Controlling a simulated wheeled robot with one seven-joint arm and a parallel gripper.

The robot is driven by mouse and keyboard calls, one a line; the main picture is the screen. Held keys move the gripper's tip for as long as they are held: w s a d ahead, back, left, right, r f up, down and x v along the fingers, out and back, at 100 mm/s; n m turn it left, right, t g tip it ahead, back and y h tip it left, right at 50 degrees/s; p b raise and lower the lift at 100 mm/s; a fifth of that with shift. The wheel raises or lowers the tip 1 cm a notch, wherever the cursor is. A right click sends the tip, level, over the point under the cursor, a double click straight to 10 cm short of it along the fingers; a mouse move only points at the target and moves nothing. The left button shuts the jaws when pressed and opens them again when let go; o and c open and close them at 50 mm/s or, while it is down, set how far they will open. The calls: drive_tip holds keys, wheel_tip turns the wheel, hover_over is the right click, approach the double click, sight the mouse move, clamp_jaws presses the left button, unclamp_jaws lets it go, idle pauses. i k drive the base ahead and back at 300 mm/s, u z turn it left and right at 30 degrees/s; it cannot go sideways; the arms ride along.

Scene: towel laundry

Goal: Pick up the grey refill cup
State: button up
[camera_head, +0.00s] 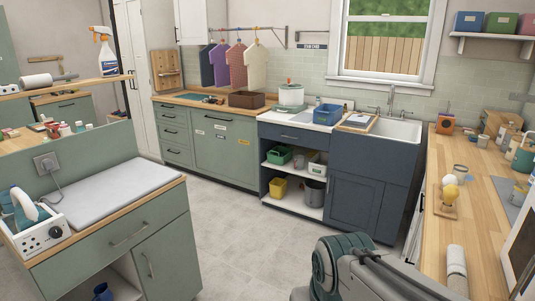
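I cannot single out the grey refill cup with certainty. A dark grey bucket-like vessel (314,192) stands on the lower open shelf of the navy cabinet, beside a yellow container (278,188). A small greyish cup (460,171) stands on the right wooden counter, behind a yellow round object (450,193). Both are small in view and their details are unclear. Part of my arm shows at the bottom centre-right, well apart from both. My gripper's fingers are not in view.
The grey tiled floor (235,240) is open in the middle. A green cabinet with a pale ironing pad (115,188) and an iron stands at left. The right counter (430,240) holds a rolled towel (456,268) and several jars. A sink (385,128) is at the back.

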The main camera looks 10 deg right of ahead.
sight(460, 172)
drive_tip(key=z, duration=0.05)
drive_tip(key=i, duration=1.85)
drive_tip(key=z, duration=0.75)
drive_tip(key=i, duration=1.25)
drive_tip(key=z, duration=1.85)
drive_tip(key=i, duration=0.75)
drive_tip(key=z, duration=0.55)
